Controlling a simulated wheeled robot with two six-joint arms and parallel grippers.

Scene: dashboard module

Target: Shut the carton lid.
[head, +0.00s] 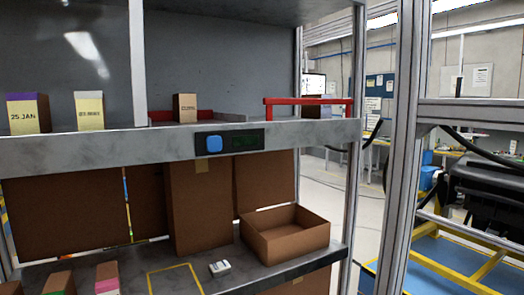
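An open brown carton (291,240) stands on the lower shelf at the right; its inside shows and looks empty. A brown panel that looks like its lid (267,182) stands upright along the carton's back edge. The panel's top is partly hidden behind the upper shelf's front rail. Neither of my grippers is in view.
A tall brown box (200,210) stands left of the carton. A small white object (220,268) lies in front, beside a yellow outlined square (174,280). The upper shelf rail (110,145) bears a blue button (214,144) and overhangs the carton's back. A metal post (352,180) stands at right.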

